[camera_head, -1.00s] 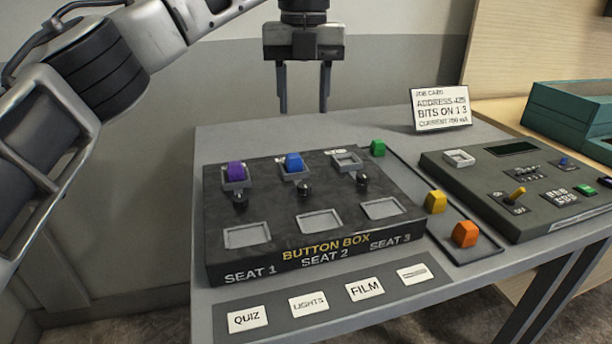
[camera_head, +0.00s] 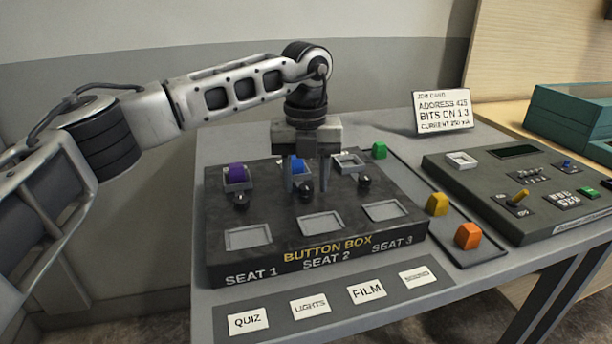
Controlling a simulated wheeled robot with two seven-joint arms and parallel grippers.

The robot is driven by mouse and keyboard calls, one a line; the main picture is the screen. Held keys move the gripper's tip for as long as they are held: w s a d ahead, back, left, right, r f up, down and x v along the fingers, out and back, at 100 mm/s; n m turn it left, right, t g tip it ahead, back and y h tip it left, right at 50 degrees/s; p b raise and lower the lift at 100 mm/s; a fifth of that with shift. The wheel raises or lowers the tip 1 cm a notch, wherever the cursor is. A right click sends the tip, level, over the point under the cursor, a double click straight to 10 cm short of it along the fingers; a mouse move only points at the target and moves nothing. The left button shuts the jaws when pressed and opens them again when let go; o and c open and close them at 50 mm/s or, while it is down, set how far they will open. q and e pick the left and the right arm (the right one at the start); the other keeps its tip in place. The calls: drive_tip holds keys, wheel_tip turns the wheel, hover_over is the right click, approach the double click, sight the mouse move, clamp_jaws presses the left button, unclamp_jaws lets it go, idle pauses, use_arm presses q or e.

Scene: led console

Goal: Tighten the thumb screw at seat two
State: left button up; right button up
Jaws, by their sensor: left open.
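The dark button box (camera_head: 270,261) stands on the grey table, with SEAT 1, SEAT 2 and SEAT 3 printed on its front. A blue button (camera_head: 291,169) sits in the upper socket of seat two, partly hidden by my gripper. The black round thumb screw of seat two (camera_head: 305,193) is just below it. My left gripper (camera_head: 314,186) points down over seat two, open, with its fingers around or just beside the thumb screw; I cannot tell whether they touch it. My right gripper is not in view.
A purple button (camera_head: 236,174) sits at seat one; the seat three socket (camera_head: 349,162) is empty. Green (camera_head: 379,150), yellow (camera_head: 437,204) and orange (camera_head: 468,236) buttons lie on the right strip. A control console (camera_head: 530,190) and job card (camera_head: 443,112) stand beyond.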

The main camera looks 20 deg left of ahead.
use_arm(q)
clamp_jaws()
